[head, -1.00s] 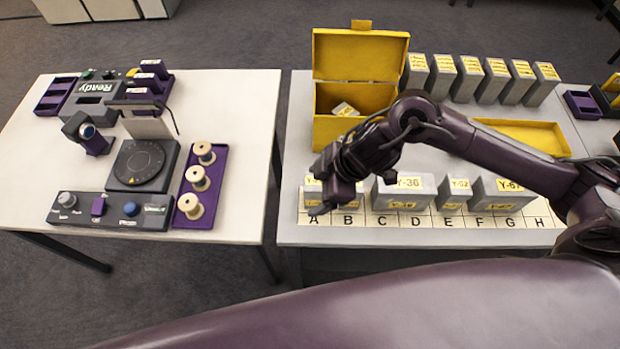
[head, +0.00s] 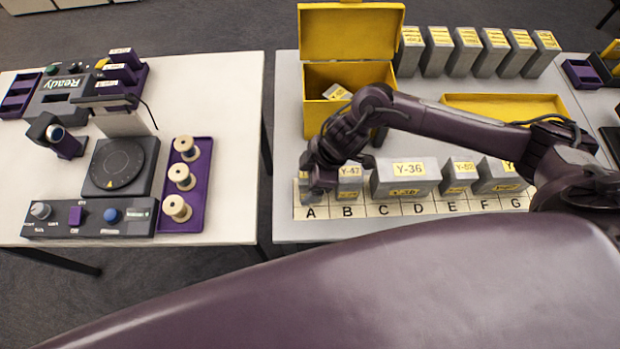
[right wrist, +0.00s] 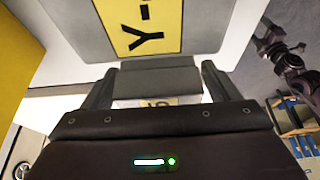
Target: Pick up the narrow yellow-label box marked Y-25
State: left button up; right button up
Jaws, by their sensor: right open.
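My right gripper (head: 318,188) is at the left end of the lettered strip, over slots A and B. It is open. In the right wrist view its two fingers (right wrist: 157,88) stand on either side of a narrow grey box (right wrist: 155,76) with a pale label, mostly hidden by the gripper. In the head view a narrow box (head: 303,187) at slot A is largely covered by the gripper. I cannot read Y-25 on any label. The box marked Y-47 (head: 349,183) stands at B, close beside the gripper. My left gripper is not in view.
The wide Y-36 box (head: 405,178), the Y-52 box (head: 458,178) and another wide box (head: 500,176) stand along the strip (head: 385,210). Behind are an open yellow box (head: 350,35), a yellow tray (head: 500,101) and a row of grey boxes (head: 465,52).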

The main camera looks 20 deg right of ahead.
jog(key=shift+a+f, duration=0.1)
jog(key=shift+f, duration=0.15)
jog(key=c, duration=1.1)
jog(key=shift+w, duration=0.1)
jog(key=shift+c, duration=0.5)
jog(key=shift+r, duration=0.15)
